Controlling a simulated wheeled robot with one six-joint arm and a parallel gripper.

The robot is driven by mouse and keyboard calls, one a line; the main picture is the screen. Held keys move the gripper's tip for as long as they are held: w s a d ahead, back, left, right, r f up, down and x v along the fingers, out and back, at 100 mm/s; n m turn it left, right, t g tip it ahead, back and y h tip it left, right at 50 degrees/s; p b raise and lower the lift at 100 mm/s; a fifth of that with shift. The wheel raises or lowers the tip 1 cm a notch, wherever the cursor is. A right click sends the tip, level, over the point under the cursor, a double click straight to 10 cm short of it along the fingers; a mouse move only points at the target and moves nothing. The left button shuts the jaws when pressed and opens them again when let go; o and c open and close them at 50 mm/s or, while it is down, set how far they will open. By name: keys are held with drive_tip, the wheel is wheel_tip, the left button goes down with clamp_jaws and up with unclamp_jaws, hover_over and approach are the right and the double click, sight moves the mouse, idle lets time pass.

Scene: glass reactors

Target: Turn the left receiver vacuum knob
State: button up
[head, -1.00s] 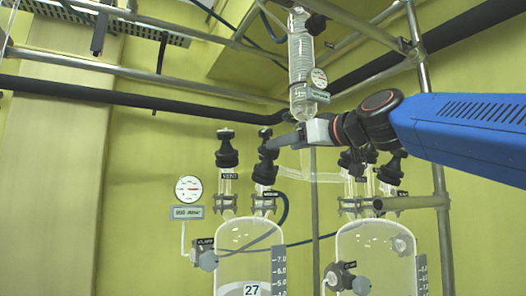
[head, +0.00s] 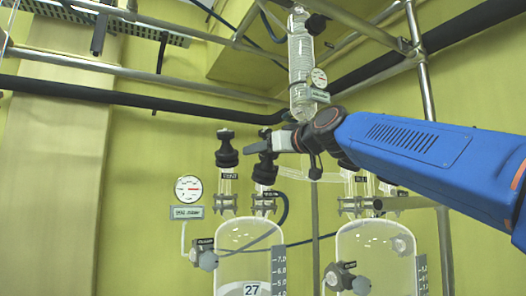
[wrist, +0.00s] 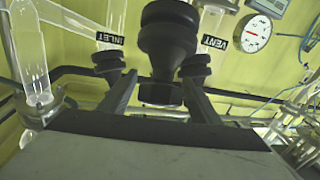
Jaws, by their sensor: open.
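The left receiver (head: 250,240) is the clear vessel marked 27. Its black vent knob (head: 227,150) stands on the left neck. Its black vacuum knob (head: 265,173) stands on the right neck, its upper part partly hidden by my gripper. My gripper (head: 250,149) reaches in from the right at the knob's top. In the wrist view, which looks upside down, a large black knob (wrist: 168,40) lies between the open fingers (wrist: 159,82). Its narrower end is between them, with gaps showing at the sides. INLET and VENT labels show behind it.
A pressure gauge (head: 188,188) is on the wall to the left. A second receiver (head: 375,245) with its own necks stands to the right. A glass coil column (head: 301,60) hangs just above my gripper, among metal pipes.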

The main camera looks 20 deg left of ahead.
drive_tip(key=c, duration=1.1)
drive_tip(key=shift+o, duration=0.2)
drive_tip(key=shift+w+d+m+t+h, duration=0.1)
drive_tip(key=shift+m+t+h, duration=0.2)
drive_tip(key=shift+m+t, duration=0.3)
drive_tip(key=shift+w+d+m+t+h, duration=0.1)
drive_tip(key=shift+m+t+h, duration=0.2)
drive_tip(key=shift+m+t, duration=0.3)
drive_tip(key=shift+w+d+m+t+h, duration=0.15)
drive_tip(key=shift+m+t+h, duration=0.6)
drive_tip(key=shift+m, duration=0.45)
drive_tip(key=shift+w+d+m+t+h, duration=0.15)
drive_tip(key=shift+m+t+h, duration=0.35)
drive_tip(key=shift+m+h, duration=0.4)
drive_tip(key=shift+w+d+m+t+h, duration=0.15)
drive_tip(key=shift+m+t+h, duration=0.3)
drive_tip(key=shift+m+h, duration=0.4)
drive_tip(key=shift+d+f+m+h, duration=0.1)
drive_tip(key=shift+m+h, duration=0.2)
drive_tip(key=shift+m, duration=0.35)
